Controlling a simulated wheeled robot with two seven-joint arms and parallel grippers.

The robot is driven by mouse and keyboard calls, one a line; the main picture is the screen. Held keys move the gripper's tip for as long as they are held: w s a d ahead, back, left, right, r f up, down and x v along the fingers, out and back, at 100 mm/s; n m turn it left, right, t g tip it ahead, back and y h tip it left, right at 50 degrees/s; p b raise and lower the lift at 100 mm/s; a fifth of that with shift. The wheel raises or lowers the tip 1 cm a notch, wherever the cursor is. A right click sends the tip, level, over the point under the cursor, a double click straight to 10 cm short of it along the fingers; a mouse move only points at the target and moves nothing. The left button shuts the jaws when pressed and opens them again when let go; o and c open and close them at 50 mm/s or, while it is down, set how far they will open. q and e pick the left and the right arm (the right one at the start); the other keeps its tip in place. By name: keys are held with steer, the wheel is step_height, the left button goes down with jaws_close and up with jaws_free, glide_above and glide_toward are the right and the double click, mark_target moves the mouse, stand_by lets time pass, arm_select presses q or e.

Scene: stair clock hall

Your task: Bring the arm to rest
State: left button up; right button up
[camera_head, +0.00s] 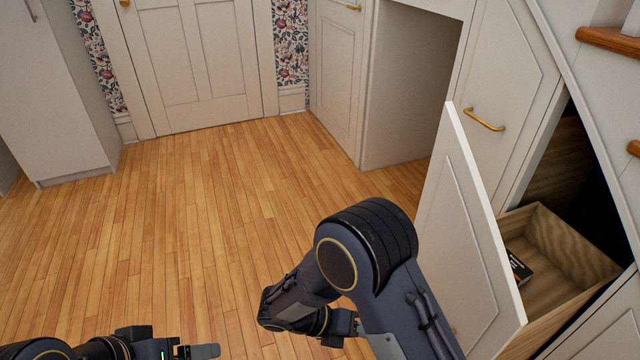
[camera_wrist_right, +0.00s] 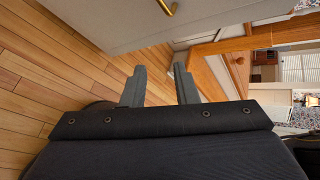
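My right arm reaches in from the lower right in the head view, bent at a large dark joint. Its gripper shows in the right wrist view (camera_wrist_right: 160,84), with two grey fingers apart and nothing between them. My left gripper (camera_head: 198,351) is low at the bottom left of the head view, over the floor. A grey fingertip shows, but the gap between its fingers cannot be made out. I see no object held by it.
A tall white-fronted drawer (camera_head: 468,225) stands pulled out at right, close beside my right arm. A small black box (camera_head: 519,268) lies inside. A brass-handled cabinet door (camera_head: 508,90) is behind it. The wooden floor (camera_head: 190,210) is clear towards the white door (camera_head: 190,60).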

steer(key=s+d+r+m+t+y, duration=0.2)
steer(key=s+d+r+m+y, duration=0.3)
steer(key=m, duration=0.6)
steer(key=s+d+r+m+t+y, duration=0.1)
steer(key=s+d+r+m+y, duration=0.1)
steer(key=s+r+m+y, duration=0.65)
steer(key=d+r+m+t+y, duration=0.2)
steer(key=d+r+m, duration=0.25)
steer(key=m, duration=0.95)
step_height(320, 180, up, 27)
steer(key=p, duration=2.6)
steer(key=shift+a, duration=0.25)
